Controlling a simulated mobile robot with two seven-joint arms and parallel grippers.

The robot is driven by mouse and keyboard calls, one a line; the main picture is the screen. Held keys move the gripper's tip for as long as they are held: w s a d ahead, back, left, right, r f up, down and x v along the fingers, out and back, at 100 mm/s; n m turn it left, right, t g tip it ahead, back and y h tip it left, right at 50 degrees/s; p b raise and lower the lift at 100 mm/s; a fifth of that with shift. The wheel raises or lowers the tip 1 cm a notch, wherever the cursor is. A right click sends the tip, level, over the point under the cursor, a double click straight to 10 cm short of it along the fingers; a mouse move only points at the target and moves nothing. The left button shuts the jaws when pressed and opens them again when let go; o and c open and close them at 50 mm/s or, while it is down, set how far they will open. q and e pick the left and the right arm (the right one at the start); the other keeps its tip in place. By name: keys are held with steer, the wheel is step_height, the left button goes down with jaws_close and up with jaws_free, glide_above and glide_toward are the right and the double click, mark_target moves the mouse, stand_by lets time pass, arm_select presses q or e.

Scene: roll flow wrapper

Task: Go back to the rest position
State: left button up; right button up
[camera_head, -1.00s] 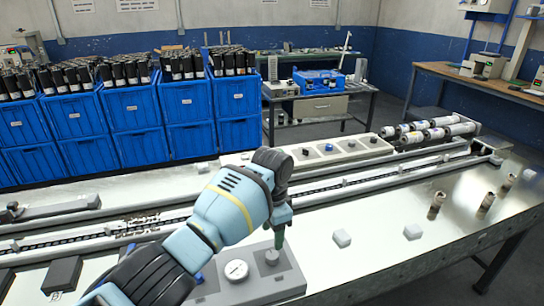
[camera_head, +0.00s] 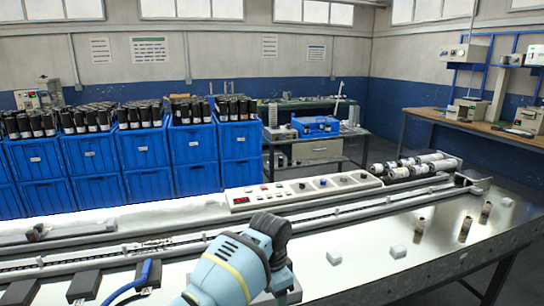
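My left arm comes in from the bottom edge of the head view, with its light blue and dark grey wrist (camera_head: 265,240) over the near part of the metal table (camera_head: 400,235). The wrist bends down at its far end. The fingers of my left gripper (camera_head: 282,280) cannot be made out, so I cannot tell whether it is open or holds anything. My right arm and gripper are not in view.
A conveyor channel (camera_head: 370,203) and a white control panel (camera_head: 300,192) run behind the arm. White blocks (camera_head: 398,250) and small brown cylinders (camera_head: 465,229) stand at the right. Dark blocks (camera_head: 85,285) and a blue curved piece (camera_head: 146,272) lie front left. Blue crates (camera_head: 145,148) stand behind.

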arm_select(q)
steer(key=s+a+f+n+t+h, duration=0.25)
steer(key=s+f, duration=0.45)
steer(key=f, duration=0.5)
steer(key=s+a+f+n+t+h, duration=0.15)
steer(key=s+f+n, duration=0.35)
steer(key=f, duration=0.7)
steer(key=s+a+n+t+y, duration=0.1)
steer(key=s+a+t, duration=0.1)
steer(key=s+a, duration=0.6)
steer(key=s+a+n+t+y, duration=0.1)
steer(key=s+a+n+t, duration=0.1)
steer(key=s+a, duration=0.7)
steer(key=s+t, duration=0.1)
steer(key=s, duration=0.5)
steer(key=shift+s+r+y, duration=0.2)
steer(key=shift+s+y, duration=0.05)
steer(key=shift+y, duration=0.05)
steer(key=shift+c, duration=0.4)
